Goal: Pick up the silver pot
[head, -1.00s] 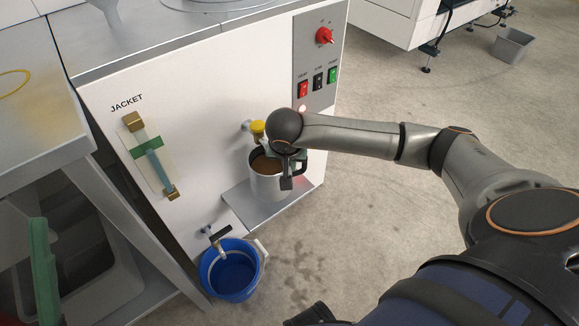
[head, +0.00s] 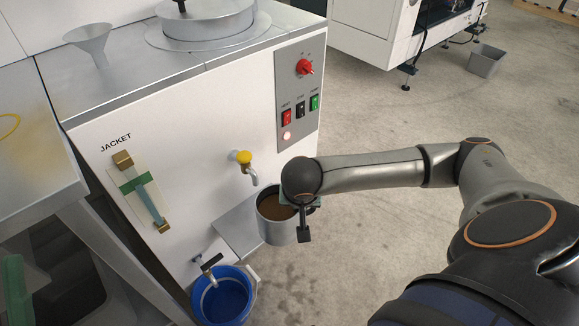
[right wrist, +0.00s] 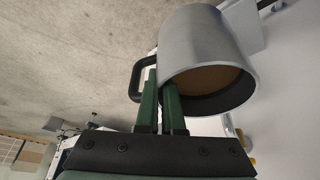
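The silver pot (head: 277,228) has a dark rim and brown liquid inside. It is held off the right side of the small shelf below the yellow-handled tap (head: 244,158). My right gripper (head: 305,207) is at the pot's right side, partly hidden by its own wrist. In the right wrist view the pot (right wrist: 195,38) shows its black handle (right wrist: 136,75), with the green fingers of the right gripper (right wrist: 160,100) closed at the handle's lower part. The exact contact is partly hidden. My left gripper is not clearly in view.
A white machine (head: 210,120) with a switch panel (head: 300,95) stands behind the pot. Its shelf (head: 238,222) is bare. A blue bucket (head: 225,300) stands below a lower tap (head: 208,265). A green upright piece (head: 15,290) shows at the lower left.

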